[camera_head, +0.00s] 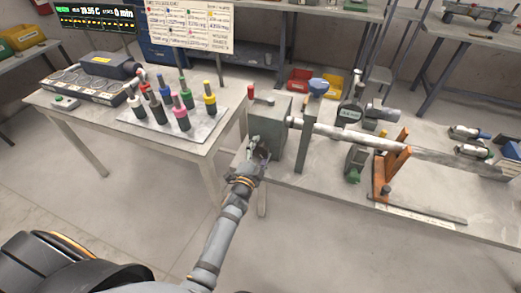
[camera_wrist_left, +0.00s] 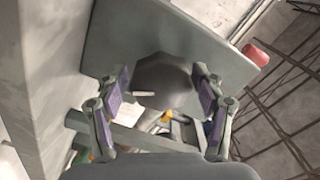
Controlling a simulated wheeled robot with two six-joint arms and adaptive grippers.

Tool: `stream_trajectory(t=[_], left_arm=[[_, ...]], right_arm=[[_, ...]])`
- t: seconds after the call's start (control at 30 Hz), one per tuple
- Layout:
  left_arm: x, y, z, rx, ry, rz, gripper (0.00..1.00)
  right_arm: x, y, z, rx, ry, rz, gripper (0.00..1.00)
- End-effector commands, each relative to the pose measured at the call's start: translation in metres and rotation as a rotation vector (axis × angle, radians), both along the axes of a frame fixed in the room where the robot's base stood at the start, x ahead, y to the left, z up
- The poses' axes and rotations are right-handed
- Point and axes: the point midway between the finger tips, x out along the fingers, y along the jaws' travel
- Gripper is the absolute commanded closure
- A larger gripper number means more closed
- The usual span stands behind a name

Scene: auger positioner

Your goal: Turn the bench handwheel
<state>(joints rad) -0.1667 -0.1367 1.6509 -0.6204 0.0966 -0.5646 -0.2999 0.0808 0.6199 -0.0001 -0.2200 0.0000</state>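A grey box-shaped bench unit (camera_head: 270,130) stands at the left end of the long bench, with a red-gripped handle (camera_head: 250,91) at its upper left. My left gripper (camera_head: 258,157) is at the unit's near left side and covers much of what is there. In the left wrist view a dark grey, rounded part (camera_wrist_left: 163,85), apparently the handwheel or its hub, sits against a flat grey plate. The two fingers of my left gripper (camera_wrist_left: 160,92) stand apart on either side of it. Whether they touch it is unclear. A red knob (camera_wrist_left: 256,54) shows at upper right. My right gripper is not in view.
The long bench (camera_head: 340,190) carries a horizontal shaft (camera_head: 345,134) running right to an orange support (camera_head: 389,170). A separate table (camera_head: 90,115) at left holds several coloured-top bottles (camera_head: 180,117). Open floor lies in front.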

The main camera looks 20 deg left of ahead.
Motion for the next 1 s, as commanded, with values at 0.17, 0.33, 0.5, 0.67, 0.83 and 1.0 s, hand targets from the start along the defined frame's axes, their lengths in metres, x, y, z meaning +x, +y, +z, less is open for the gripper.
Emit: stream_trajectory(t=[0.17,0.33,0.5,0.67,0.83,1.0], left_arm=[[0.000,0.000,0.001,0.000,-0.001,0.000,0.22],[-0.001,0.000,0.001,0.000,-0.001,0.000,0.22],[-0.024,0.001,-0.001,-0.001,0.001,0.000,0.22],[-0.055,0.002,0.000,-0.001,0.001,0.000,0.22],[-0.073,0.002,0.000,-0.001,-0.001,0.001,0.22],[-0.075,0.003,0.000,0.000,-0.001,0.000,0.22]], right_arm=[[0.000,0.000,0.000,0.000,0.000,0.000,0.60],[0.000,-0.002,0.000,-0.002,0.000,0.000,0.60],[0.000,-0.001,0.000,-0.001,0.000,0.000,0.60],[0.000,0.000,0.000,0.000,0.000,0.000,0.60],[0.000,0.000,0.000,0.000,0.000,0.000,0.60],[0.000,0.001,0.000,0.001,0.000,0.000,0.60]])
